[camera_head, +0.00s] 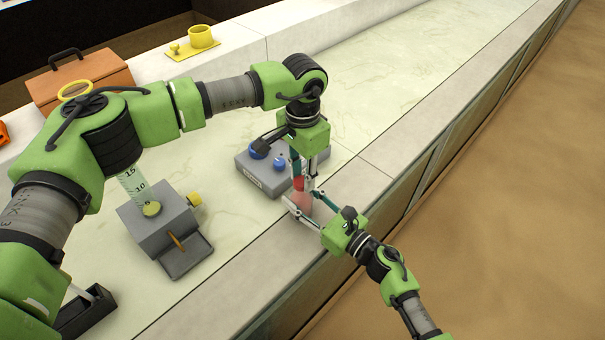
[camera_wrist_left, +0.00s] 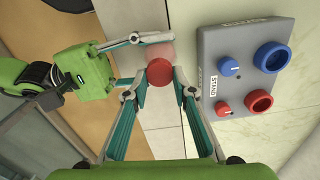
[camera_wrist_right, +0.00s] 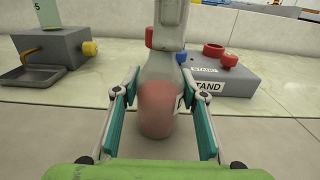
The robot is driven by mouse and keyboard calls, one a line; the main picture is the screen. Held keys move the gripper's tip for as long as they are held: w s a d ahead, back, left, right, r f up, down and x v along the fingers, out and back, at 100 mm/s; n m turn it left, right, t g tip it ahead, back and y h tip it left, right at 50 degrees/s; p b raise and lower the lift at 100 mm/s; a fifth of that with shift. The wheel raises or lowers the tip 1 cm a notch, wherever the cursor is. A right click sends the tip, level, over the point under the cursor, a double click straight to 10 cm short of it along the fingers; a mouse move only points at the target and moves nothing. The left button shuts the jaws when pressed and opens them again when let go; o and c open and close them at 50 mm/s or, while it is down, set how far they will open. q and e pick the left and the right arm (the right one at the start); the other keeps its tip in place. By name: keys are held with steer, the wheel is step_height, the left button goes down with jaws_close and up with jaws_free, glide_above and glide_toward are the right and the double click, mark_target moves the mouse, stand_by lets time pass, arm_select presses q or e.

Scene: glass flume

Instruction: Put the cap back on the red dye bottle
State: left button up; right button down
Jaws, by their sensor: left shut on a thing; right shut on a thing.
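The red dye bottle (camera_wrist_right: 158,108), clear with pinkish-red contents, stands upright on the pale ledge. My right gripper (camera_head: 303,208) is shut on its body from the side; its fingers flank the bottle in the right wrist view (camera_wrist_right: 160,112). My left gripper (camera_head: 305,182) points down above the bottle, shut on the red cap (camera_wrist_left: 160,72). The cap also shows in the right wrist view (camera_wrist_right: 149,38), at about the neck's height, partly hidden by a left finger. In the left wrist view the bottle (camera_wrist_left: 157,49) is partly behind the cap. I cannot tell whether cap and neck touch.
A grey block (camera_wrist_left: 212,50) labelled STAND, with red and blue rings and knobs, sits close beside the bottle. A grey box (camera_head: 150,222) with a yellow knob and tray stands left. An orange case (camera_head: 80,80) is at the back. The ledge edge lies close by; the right rear is clear.

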arm_select(q)
steer(key=o, duration=0.7)
steer(key=shift+r, duration=0.1)
steer(key=shift+r, duration=2.2)
